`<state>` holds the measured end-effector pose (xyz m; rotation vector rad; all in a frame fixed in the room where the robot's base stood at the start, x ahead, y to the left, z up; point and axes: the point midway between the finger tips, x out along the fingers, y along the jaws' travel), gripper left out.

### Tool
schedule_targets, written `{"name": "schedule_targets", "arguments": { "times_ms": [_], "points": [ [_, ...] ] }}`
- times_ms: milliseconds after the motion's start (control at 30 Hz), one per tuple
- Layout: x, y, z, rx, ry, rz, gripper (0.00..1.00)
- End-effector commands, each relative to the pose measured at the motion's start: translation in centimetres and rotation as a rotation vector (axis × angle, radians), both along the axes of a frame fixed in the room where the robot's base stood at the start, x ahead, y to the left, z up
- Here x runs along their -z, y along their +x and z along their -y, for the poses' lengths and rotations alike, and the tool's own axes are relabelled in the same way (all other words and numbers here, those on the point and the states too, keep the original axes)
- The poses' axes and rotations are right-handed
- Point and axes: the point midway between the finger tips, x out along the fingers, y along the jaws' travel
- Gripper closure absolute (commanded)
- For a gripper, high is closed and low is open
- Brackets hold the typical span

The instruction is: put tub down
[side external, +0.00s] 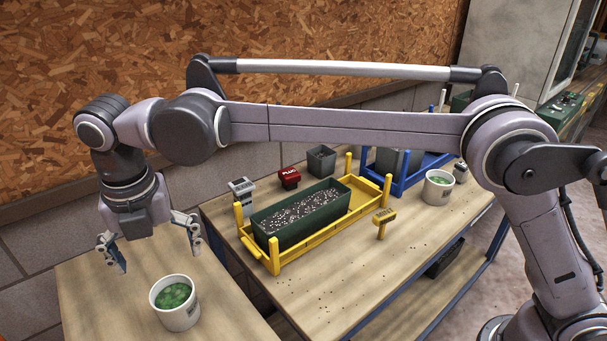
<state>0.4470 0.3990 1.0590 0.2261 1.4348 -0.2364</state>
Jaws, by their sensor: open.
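A white tub (175,303) with green contents stands upright on the left wooden table. My gripper (156,252) is open and empty, above and to the left of the tub, with its fingers pointing down. There is a visible gap between the fingertips and the tub's rim.
A yellow frame (318,238) holds a dark green trough (299,215) of speckled soil. The left table's front is clear.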

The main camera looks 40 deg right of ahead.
Motion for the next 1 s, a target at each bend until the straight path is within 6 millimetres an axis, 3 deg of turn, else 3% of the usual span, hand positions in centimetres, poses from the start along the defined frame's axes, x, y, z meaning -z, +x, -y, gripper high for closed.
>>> {"name": "schedule_targets", "arguments": {
  "times_ms": [167, 233, 467, 733, 1000],
  "points": [
    [-1.9, 1.0, 5.4, 0.276, 0.069, 0.035, 0.07],
    [-2.7, 1.2, 8.4, 0.441, 0.114, 0.055, 0.07],
    [-4.2, -0.1, 18.1, 0.993, 0.281, 0.112, 0.07],
    [-3.2, -4.4, 28.2, 1.631, 0.509, 0.156, 0.07],
    [0.6, -10.3, 35.9, 2.236, 0.785, 0.168, 0.07]
  ]
}}
